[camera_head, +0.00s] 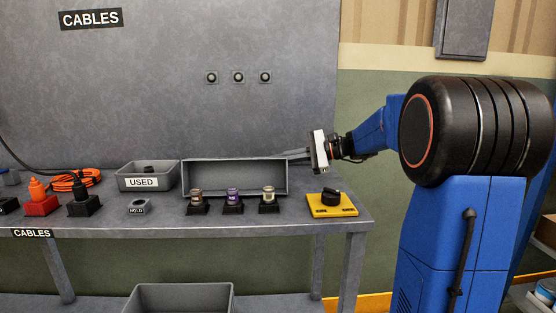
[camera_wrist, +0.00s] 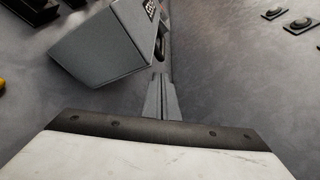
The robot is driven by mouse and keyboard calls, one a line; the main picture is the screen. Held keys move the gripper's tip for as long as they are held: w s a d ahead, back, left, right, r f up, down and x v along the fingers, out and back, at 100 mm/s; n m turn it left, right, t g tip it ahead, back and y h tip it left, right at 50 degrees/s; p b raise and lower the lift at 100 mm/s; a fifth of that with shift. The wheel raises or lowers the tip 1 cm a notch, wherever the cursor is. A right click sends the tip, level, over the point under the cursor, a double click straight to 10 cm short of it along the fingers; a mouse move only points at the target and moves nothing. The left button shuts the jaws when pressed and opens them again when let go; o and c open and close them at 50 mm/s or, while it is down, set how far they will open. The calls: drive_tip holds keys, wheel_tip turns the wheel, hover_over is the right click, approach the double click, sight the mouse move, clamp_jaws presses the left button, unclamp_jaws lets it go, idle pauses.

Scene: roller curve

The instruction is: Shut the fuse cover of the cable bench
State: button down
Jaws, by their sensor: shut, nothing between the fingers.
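The fuse cover (camera_head: 235,174) is a grey shallow box standing open on the cable bench (camera_head: 300,235), its hollow side facing the front. Three fuses, brown (camera_head: 196,195), purple (camera_head: 233,194) and pale (camera_head: 268,193), sit upright in black sockets in front of it. My gripper (camera_head: 287,154) is shut and empty, at the cover's upper right corner. In the wrist view the shut fingers (camera_wrist: 160,82) point along the cover (camera_wrist: 105,45), between it and the wall. I cannot tell whether they touch it.
A yellow base with a black knob (camera_head: 331,203) sits at the bench's right end. A grey USED bin (camera_head: 143,183) stands left of the cover. A HOLD block (camera_head: 138,207), black and red holders and orange cable (camera_head: 75,180) lie farther left. Three buttons (camera_head: 238,77) are on the wall.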

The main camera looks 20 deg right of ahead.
sight(259, 162)
drive_tip(key=x, duration=0.7)
drive_tip(key=shift+a, duration=0.15)
drive_tip(key=shift+w+r, duration=0.1)
